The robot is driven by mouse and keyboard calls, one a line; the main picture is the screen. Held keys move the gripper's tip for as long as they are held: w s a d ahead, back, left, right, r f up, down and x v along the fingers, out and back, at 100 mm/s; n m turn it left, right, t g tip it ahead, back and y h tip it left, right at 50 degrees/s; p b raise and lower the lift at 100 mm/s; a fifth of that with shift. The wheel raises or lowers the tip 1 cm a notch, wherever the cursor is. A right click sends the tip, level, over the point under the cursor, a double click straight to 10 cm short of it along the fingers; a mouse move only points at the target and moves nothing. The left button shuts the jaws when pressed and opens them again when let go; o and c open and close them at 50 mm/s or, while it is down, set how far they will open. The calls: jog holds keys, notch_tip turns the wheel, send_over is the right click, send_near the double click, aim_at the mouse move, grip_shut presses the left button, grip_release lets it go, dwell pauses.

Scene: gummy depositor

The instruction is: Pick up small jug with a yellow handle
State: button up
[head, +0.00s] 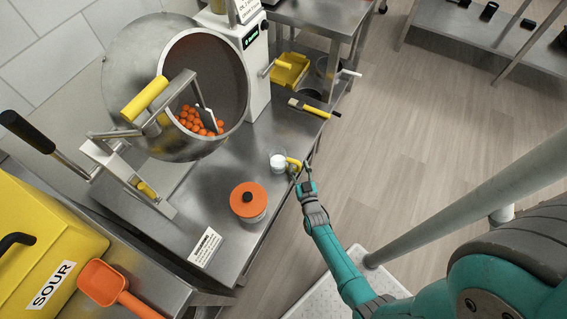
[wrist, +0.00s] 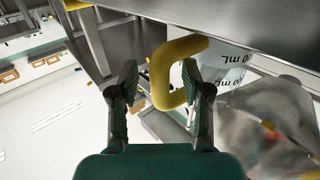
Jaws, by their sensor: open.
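The small jug (head: 278,161) is a clear cup with white contents and a yellow handle (head: 293,161). It stands near the front edge of the steel counter. In the wrist view the jug (wrist: 226,68) shows printed mL marks, and its yellow handle (wrist: 170,72) reaches in between the fingers. My gripper (head: 301,173) is at the handle side of the jug, at the counter edge. In the wrist view my gripper (wrist: 163,80) is open, with a finger on each side of the handle. I cannot tell whether either finger touches it.
A steel drum (head: 142,82) with orange balls stands at the back. An orange-lidded container (head: 248,200) and a white label card (head: 205,247) are left of the jug. A yellow-handled brush (head: 314,108) and a yellow bin (head: 290,71) lie beyond. Open floor (head: 420,140) lies right.

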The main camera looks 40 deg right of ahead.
jog(key=shift+c, duration=0.2)
grip_shut()
jog(key=shift+d, duration=0.1)
jog(key=shift+r, duration=0.15)
notch_tip(320, 180, up, 10)
jog(key=shift+f, duration=0.15)
dwell(0.5)
jog(key=c, duration=0.7)
grip_release()
grip_shut()
